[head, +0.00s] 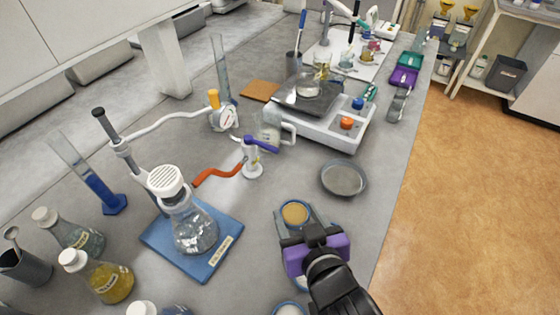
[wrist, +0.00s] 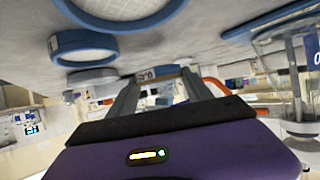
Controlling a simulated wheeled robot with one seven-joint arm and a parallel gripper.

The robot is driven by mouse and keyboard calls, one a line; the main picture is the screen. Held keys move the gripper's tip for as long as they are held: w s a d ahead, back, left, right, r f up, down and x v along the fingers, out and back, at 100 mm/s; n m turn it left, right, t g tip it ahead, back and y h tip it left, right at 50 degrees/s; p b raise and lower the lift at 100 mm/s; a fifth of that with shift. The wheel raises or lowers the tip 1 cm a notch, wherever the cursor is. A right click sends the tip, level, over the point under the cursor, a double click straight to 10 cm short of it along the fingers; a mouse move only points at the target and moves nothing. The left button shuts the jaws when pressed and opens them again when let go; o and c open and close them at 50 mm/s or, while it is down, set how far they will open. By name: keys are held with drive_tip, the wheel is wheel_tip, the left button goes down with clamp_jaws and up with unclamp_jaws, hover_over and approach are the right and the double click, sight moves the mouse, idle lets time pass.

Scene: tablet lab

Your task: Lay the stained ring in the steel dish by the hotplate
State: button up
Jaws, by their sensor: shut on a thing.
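My gripper (head: 300,226) is shut on a blue-rimmed ring with a tan, stained-looking face (head: 295,212). In the wrist view the ring's labelled blue edge (wrist: 158,71) shows between the fingertips. The head view looks down on its tan face; how high it is above the bench is hard to tell. The round grey steel dish (head: 343,179) lies on the bench beyond my gripper and a little to the right. It looks empty. The white hotplate (head: 322,122) stands just behind the dish, with an orange knob and a blue knob.
Another blue-rimmed ring (head: 290,309) lies near the bottom edge; more rings (wrist: 85,47) show in the wrist view. A flask (head: 194,228) on a blue base (head: 226,236), with an orange hose, stands to the left. Bare bench lies between my gripper and the dish. The bench edge is to the right.

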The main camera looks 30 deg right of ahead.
drive_tip(key=p, duration=0.2)
hover_over(280, 183)
drive_tip(key=shift+f+p, duration=0.3)
drive_tip(key=shift+f, duration=1.45)
drive_tip(key=shift+f, duration=0.1)
drive_tip(key=shift+f, duration=0.15)
drive_tip(key=o, duration=1.3)
